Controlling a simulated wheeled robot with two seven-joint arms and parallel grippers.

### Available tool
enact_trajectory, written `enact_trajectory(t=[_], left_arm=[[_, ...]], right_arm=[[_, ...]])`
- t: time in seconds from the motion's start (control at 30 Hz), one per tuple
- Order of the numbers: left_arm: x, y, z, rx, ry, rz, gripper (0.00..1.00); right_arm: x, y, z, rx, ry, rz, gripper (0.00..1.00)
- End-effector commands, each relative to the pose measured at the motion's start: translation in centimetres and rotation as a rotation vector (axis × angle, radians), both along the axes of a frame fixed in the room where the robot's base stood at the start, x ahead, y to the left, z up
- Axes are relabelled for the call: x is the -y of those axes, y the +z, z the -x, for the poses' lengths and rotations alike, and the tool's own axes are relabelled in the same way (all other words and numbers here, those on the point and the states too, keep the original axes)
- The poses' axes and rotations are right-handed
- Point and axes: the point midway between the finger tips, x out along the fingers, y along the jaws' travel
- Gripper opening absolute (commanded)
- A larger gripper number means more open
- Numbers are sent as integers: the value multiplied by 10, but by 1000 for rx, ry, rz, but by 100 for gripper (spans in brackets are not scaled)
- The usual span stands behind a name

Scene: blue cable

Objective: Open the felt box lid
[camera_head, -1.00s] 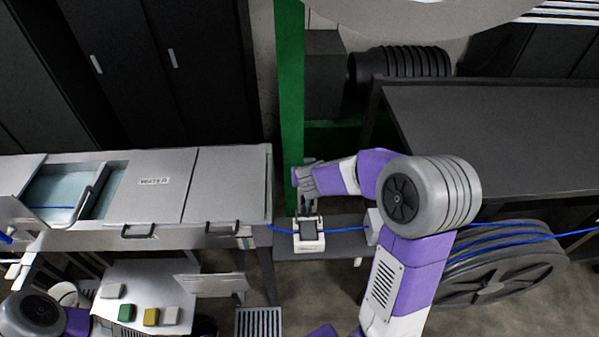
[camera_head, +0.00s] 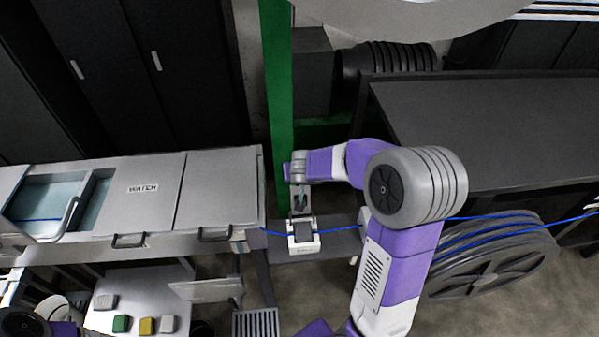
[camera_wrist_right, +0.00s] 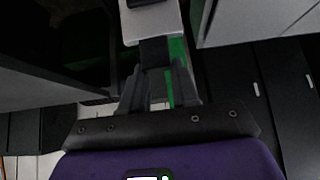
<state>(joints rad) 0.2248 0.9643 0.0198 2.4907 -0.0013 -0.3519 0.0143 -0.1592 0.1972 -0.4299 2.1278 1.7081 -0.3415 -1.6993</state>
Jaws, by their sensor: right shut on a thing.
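The felt box (camera_head: 304,243) is small and white with a dark middle, on a narrow grey shelf. The blue cable (camera_head: 345,229) meets it on both sides. My right gripper (camera_head: 300,203) is just behind the box, over its back edge. In the right wrist view my right gripper (camera_wrist_right: 158,88) is shut on a dark tab (camera_wrist_right: 155,52), which joins a white part of the box (camera_wrist_right: 150,22). The tab seems to belong to the lid. How far the lid is raised I cannot tell. My left gripper is not visible; only part of its arm shows at bottom left.
A grey bench (camera_head: 220,190) with handles stands left of the box. A green post (camera_head: 277,90) rises close behind my right gripper. A dark table (camera_head: 480,130) and a cable reel (camera_head: 490,260) are at right. Coloured blocks (camera_head: 146,326) lie on a low white table.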

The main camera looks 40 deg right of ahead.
Motion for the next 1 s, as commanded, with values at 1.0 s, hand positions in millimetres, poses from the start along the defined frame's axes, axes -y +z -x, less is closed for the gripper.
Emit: enact_trajectory(t=[1.0], left_arm=[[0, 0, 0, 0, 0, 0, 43]], right_arm=[[-20, 48, 37, -10, -1, -4, 55]])
